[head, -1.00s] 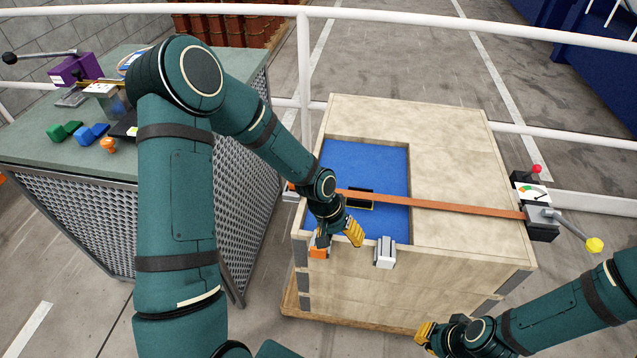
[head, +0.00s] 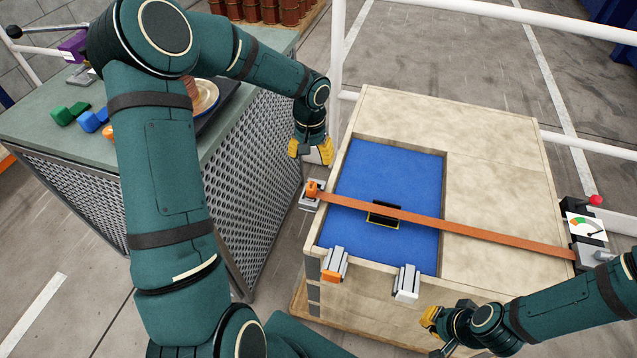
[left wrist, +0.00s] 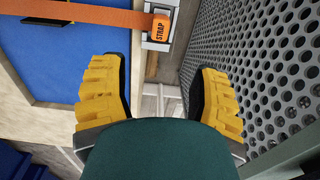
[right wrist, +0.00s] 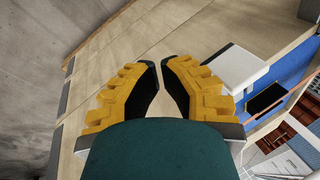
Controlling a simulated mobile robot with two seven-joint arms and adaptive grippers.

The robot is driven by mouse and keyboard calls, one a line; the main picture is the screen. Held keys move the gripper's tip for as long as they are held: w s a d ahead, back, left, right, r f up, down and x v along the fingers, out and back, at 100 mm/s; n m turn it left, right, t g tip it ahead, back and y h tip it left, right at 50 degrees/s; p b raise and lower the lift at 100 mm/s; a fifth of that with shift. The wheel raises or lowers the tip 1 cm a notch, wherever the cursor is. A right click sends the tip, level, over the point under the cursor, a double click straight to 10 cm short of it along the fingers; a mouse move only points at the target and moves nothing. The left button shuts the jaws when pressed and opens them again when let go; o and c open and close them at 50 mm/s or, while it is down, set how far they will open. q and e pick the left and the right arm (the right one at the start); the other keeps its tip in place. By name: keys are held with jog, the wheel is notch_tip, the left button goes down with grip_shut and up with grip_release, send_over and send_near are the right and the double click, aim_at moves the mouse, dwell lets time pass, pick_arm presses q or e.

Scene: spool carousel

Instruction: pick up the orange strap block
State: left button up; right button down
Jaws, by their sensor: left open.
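The orange strap block (head: 312,188) sits at the left end of the orange strap, on a grey metal bracket (head: 309,198) at the crate's left side. In the left wrist view the block (left wrist: 160,28) shows the word STRAP, beyond my fingertips at the top. My left gripper (head: 311,150) is open and empty, behind the block in the head view and apart from it. My right gripper (head: 430,320) is near the crate's front right. In the right wrist view its fingertips (right wrist: 161,64) are close together with nothing visible between them.
The strap (head: 470,229) crosses the wooden crate (head: 500,150) and its blue panel (head: 350,170) to a ratchet with a gauge (head: 585,228). Two grey clamps (head: 335,263) (head: 407,283) sit on the front edge. A perforated-sided bench (head: 262,150) stands close on the left.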

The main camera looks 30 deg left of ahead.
aim_at(311, 185)
pick_arm(q)
jog(key=f, duration=0.2)
jog(key=f+b, duration=0.1)
jog(key=f, duration=0.5)
jog(key=shift+s, duration=0.35)
notch_tip(311, 185, down, 5)
jog(key=shift+w+b, duration=0.1)
jog(key=shift+b, duration=0.7)
grip_shut()
